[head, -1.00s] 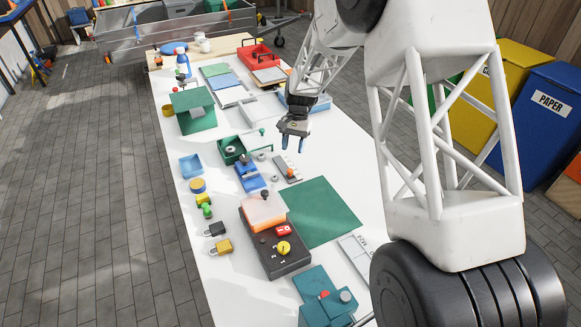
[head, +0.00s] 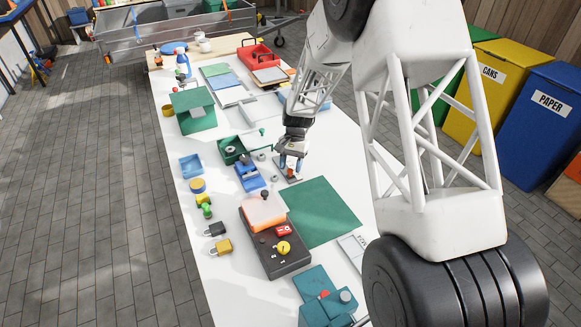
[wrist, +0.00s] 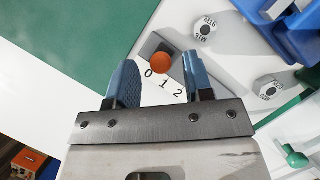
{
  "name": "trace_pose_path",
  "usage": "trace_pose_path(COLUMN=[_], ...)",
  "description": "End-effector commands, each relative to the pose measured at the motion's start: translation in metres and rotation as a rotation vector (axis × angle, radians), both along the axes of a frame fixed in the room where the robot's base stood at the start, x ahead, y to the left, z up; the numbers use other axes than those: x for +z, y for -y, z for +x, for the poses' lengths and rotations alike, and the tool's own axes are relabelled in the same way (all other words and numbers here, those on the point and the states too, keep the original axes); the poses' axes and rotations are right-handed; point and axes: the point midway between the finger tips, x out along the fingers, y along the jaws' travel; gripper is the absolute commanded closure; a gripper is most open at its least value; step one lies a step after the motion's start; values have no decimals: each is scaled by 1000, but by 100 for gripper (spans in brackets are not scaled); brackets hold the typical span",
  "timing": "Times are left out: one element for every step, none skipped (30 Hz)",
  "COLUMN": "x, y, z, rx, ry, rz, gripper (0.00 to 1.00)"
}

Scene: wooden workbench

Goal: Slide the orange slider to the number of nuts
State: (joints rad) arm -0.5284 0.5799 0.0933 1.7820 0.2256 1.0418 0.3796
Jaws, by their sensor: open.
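The orange slider knob (wrist: 161,62) is round and sits at the end of a dark slot on a grey plate in the wrist view. Printed digits 0, 1 and 2 (wrist: 164,85) run beside the slot, and the knob is near the 0 end. My gripper (head: 290,162) is open and low over the slider plate. In the wrist view its blue fingers (wrist: 158,74) stand on either side of the knob, with gaps showing. One nut (wrist: 205,29), marked M16, lies beyond the plate. Another nut (wrist: 268,88) lies to the right. Part of the scale is hidden behind my gripper.
A green mat (head: 320,212) lies close by. A blue fixture (head: 249,177) and a green tray (head: 231,151) stand left of my gripper in the head view. A dark control box (head: 275,250) stands nearer. A green-knobbed part (wrist: 297,159) is at the wrist view's right.

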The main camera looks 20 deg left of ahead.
Motion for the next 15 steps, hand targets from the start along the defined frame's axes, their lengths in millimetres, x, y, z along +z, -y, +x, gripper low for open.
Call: trace_pose_path(x=[-3, -4, -6, -6, -7, -7, -8, -8, -8, -8, -8, -8, -8, -8, -7], y=[0, 0, 0, 0, 0, 0, 0, 0, 0, 0, 0, 0, 0, 0, 0], z=[-1, -2, -2, -2, -3, -3, -3, -3, -3, -3, -3, -3, -3, -3, -3], rx=[0, 0, 0, 0, 0, 0, 0, 0, 0, 0, 0, 0, 0, 0, 0], ry=[0, 0, 1, 1, 1, 1, 1, 1, 1, 1, 1, 1, 1, 1, 1], rz=[0, 0, 0, 0, 0, 0, 0, 1, 1, 0, 0, 0, 0, 0, 0], gripper=[53, 53, 53, 53, 53, 53, 53, 53, 53, 53, 53, 53, 53, 56, 62])
